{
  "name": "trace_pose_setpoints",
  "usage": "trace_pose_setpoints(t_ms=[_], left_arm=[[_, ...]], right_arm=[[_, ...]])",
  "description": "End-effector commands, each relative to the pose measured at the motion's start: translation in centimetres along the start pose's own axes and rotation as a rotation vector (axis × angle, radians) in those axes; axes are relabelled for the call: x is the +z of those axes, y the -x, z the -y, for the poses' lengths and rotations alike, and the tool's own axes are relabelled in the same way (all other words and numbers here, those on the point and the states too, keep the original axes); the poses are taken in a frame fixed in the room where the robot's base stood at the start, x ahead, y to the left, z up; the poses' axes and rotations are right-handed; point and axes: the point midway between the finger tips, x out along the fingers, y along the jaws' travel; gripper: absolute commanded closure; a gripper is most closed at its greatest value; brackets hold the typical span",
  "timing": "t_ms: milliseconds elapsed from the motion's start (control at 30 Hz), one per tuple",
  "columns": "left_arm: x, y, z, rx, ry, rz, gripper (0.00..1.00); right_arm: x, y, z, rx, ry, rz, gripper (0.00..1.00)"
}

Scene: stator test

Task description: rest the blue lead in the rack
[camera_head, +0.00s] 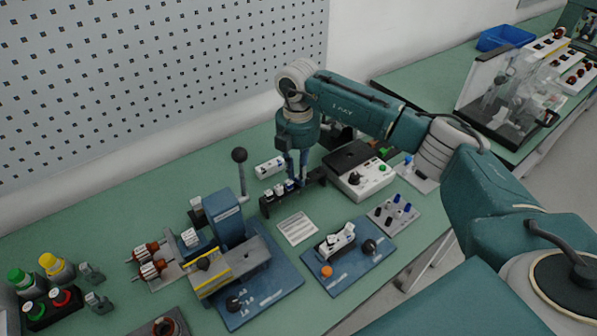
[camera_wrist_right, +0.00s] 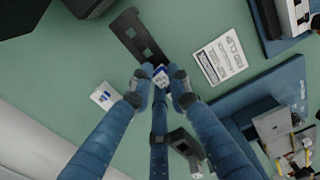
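The rack is a dark, narrow holder with square slots; it stands on the green bench in the head view (camera_head: 267,204) and crosses the upper middle of the right wrist view (camera_wrist_right: 130,34). Several small white and blue pieces sit along its left part in the head view. My right gripper (camera_head: 297,184) points straight down at the rack. In the right wrist view its blue fingers (camera_wrist_right: 162,88) stand apart around a small white and blue piece (camera_wrist_right: 160,75), probably the blue lead, which appears at a slot. The fingers hide part of the rack. My left gripper is out of view.
A white label card (camera_head: 297,228) lies in front of the rack, and a small white block (camera_head: 270,167) behind it. A grey and black meter box (camera_head: 362,178) stands close on the right.

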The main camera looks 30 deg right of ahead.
Motion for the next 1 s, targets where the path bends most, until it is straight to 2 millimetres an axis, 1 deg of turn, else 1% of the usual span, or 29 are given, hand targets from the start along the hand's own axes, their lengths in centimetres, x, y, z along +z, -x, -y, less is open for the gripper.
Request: trace_pose_setpoints(t_ms=[33, 100, 367, 467, 567, 900, 1000], left_arm=[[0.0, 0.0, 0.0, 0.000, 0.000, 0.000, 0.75], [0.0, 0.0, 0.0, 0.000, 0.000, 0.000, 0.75], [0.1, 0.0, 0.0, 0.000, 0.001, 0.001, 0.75], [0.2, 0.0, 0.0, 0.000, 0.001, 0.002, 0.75], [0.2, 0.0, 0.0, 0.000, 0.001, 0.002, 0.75], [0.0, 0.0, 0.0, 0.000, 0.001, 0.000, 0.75], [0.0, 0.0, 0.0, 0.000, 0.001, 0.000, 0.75]], right_arm=[[0.0, 0.0, 0.0, 0.000, 0.000, 0.000, 0.75], [0.0, 0.0, 0.0, 0.000, 0.000, 0.000, 0.61], [0.0, 0.0, 0.0, 0.000, 0.000, 0.000, 0.61], [0.0, 0.4, -0.1, 0.001, 0.000, 0.000, 0.61], [0.0, 1.6, -0.1, 0.004, 0.000, -0.001, 0.61], [0.0, 8.6, -0.1, 0.004, 0.000, 0.000, 0.61], [0.0, 10.2, -0.1, 0.003, 0.000, -0.001, 0.61]])
